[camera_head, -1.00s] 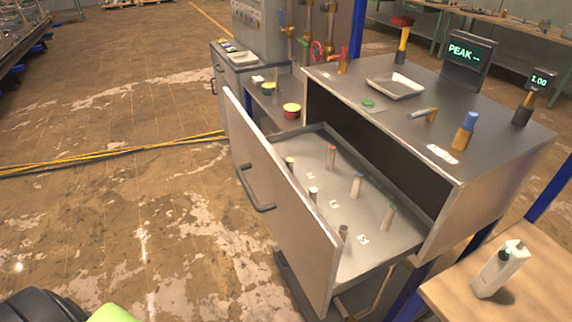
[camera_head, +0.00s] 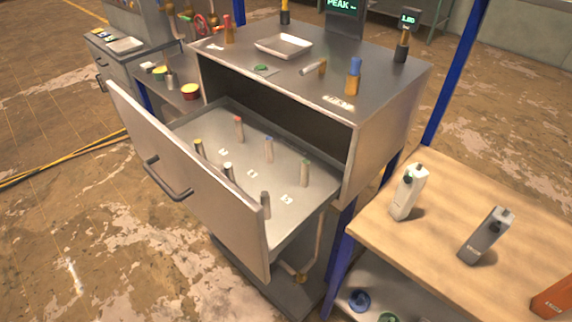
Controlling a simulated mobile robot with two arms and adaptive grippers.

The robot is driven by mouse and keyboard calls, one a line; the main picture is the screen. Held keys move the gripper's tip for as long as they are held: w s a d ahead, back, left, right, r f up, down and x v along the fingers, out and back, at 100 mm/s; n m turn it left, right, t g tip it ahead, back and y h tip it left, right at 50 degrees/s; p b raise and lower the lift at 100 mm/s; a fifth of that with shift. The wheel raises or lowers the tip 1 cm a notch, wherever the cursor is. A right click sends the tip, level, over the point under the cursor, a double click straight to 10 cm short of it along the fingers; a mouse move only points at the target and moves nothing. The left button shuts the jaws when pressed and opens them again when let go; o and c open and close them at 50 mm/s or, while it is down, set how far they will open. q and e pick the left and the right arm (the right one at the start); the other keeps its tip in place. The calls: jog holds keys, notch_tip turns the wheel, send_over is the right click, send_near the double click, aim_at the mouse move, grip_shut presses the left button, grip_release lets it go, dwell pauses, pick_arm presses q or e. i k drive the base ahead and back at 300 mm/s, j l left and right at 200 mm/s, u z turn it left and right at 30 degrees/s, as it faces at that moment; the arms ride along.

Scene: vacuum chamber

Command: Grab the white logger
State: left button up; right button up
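The white logger (camera_head: 408,193) stands upright on the wooden table top at the right. It is a pale, narrow box with a dark green knob near its top. A similar grey logger (camera_head: 484,237) stands to its right on the same table. Neither of my grippers shows in the head view, and nothing touches the white logger.
The wooden table (camera_head: 450,190) has free room around the loggers; an orange object (camera_head: 553,296) is at its right edge. An open drawer (camera_head: 190,185) with several small cylinders juts out from the metal cabinet (camera_head: 390,130). A blue post (camera_head: 455,70) rises behind the table.

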aim_at(405, 198)
jog(key=k+l, duration=0.1)
jog(key=l, duration=0.3)
jog(key=k+l, duration=0.1)
jog(key=l, duration=0.35)
jog(key=k+l, duration=0.1)
jog(key=l, duration=0.3)
